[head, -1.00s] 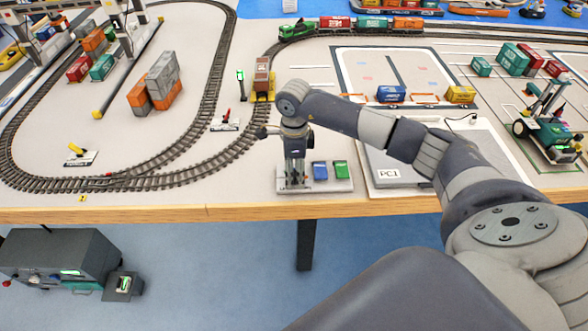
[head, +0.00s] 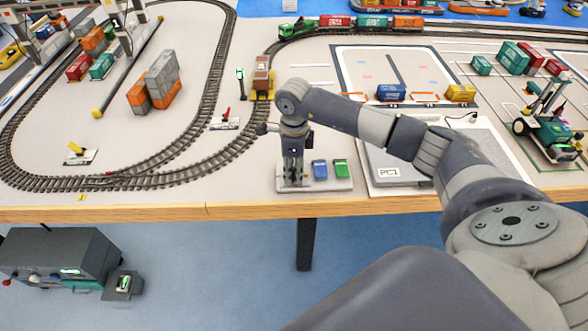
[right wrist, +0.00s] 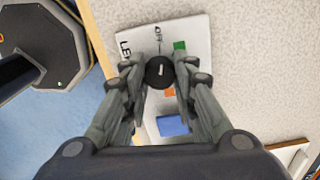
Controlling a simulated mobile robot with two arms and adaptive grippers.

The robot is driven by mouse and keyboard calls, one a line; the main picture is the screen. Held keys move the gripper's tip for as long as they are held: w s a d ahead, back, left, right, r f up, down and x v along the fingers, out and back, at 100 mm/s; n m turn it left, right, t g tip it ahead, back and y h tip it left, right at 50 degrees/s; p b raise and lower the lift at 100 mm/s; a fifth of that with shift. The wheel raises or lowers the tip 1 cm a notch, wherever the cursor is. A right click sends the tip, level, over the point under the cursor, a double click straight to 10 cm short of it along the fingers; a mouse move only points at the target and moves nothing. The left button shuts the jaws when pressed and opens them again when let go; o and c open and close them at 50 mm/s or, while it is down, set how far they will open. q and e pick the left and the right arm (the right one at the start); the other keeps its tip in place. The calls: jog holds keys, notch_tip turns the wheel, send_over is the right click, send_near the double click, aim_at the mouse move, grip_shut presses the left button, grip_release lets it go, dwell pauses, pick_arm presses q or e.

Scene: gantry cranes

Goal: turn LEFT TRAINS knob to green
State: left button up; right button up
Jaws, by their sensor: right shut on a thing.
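The control panel (head: 316,186) is a pale plate at the table's front edge with a blue block and a green block on it. My right gripper (head: 293,184) points down at the panel's left part. In the right wrist view the round black knob (right wrist: 160,71) sits between the fingertips of my right gripper (right wrist: 160,74), which are shut on it. A short white mark shows on the knob's top. A green patch (right wrist: 180,45), an orange patch (right wrist: 169,92) and a partly covered label lie around it. The gripper hides the knob in the head view. My left gripper is not in view.
Track loops (head: 190,160) lie left of the panel, with a brown wagon (head: 262,78) behind it. A raised grey pad (head: 400,180) stands close on the right. A dark cabinet (head: 60,258) stands on the floor at lower left.

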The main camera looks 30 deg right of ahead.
aim_at(294, 173)
jog(key=m, duration=0.6)
dwell(0.3)
jog(key=shift+m, duration=0.3)
jog(key=o, duration=1.1)
notch_tip(294, 173, up, 12)
jog(key=shift+r, duration=0.1)
